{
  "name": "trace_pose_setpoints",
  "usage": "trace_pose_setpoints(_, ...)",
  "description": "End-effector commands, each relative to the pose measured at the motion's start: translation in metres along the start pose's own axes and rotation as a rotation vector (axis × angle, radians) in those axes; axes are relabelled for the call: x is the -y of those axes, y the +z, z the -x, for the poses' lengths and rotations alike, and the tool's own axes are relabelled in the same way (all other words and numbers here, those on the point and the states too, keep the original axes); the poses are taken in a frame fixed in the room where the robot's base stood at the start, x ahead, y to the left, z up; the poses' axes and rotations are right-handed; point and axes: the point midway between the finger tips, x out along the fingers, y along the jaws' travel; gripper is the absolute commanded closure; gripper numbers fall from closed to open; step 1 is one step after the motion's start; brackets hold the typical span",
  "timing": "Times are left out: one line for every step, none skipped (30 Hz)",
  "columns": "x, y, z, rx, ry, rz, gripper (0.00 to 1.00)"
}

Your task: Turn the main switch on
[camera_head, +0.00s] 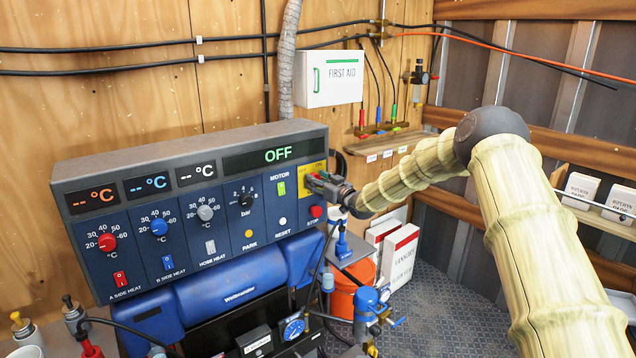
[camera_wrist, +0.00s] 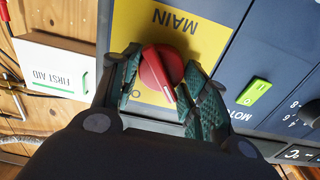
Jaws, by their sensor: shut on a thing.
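The main switch is a red rotary knob (camera_wrist: 158,70) with a pale line on its handle, on a yellow plate marked MAIN (camera_wrist: 190,38). The wrist view shows it upside down, the line slanting between the fingers. My gripper (camera_wrist: 167,82) is shut on the knob, with green-padded fingers on either side. In the head view the yellow plate (camera_head: 307,176) is at the panel's right end, and my gripper (camera_head: 322,184) reaches it from the right, hiding most of the knob. The panel's display (camera_head: 278,155) reads OFF.
A green motor switch (camera_wrist: 254,92) is beside the yellow plate; a red stop button (camera_head: 316,211) is just below my gripper. A first aid box (camera_head: 329,80) hangs above on the wall. Hoses and blue machine parts (camera_head: 240,285) fill the space below the panel.

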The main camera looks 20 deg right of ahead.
Motion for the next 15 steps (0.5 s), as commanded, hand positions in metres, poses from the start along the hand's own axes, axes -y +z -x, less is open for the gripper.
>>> trace_pose_setpoints(-0.0005, 0.0017, 0.0004, 0.001, 0.001, -0.009, 0.79)
trace_pose_setpoints(-0.0007, 0.0020, 0.0004, 0.001, 0.001, -0.016, 0.79)
trace_pose_setpoints(-0.0009, 0.0023, 0.0005, 0.001, 0.001, -0.027, 0.79)
trace_pose_setpoints(-0.0011, 0.0026, 0.0006, 0.001, 0.001, -0.038, 0.79)
trace_pose_setpoints(-0.0013, 0.0029, 0.0006, 0.001, 0.001, -0.051, 0.79)
trace_pose_setpoints(-0.0017, 0.0034, 0.0008, 0.001, 0.002, -0.069, 0.79)
trace_pose_setpoints(-0.0019, 0.0036, 0.0009, 0.001, 0.002, -0.086, 0.79)
trace_pose_setpoints(-0.0020, 0.0039, 0.0009, 0.001, 0.002, -0.104, 0.79)
trace_pose_setpoints(-0.0021, 0.0042, 0.0009, 0.000, 0.002, -0.131, 0.79)
trace_pose_setpoints(-0.0020, 0.0043, 0.0008, 0.000, 0.001, -0.153, 0.79)
trace_pose_setpoints(-0.0018, 0.0046, 0.0007, 0.000, 0.001, -0.176, 0.79)
trace_pose_setpoints(-0.0018, 0.0051, 0.0007, 0.001, 0.001, -0.209, 0.79)
trace_pose_setpoints(-0.0020, 0.0055, 0.0007, 0.001, 0.001, -0.236, 0.79)
trace_pose_setpoints(-0.0023, 0.0058, 0.0008, 0.001, 0.001, -0.263, 0.79)
trace_pose_setpoints(-0.0028, 0.0059, 0.0010, 0.001, 0.002, -0.300, 0.79)
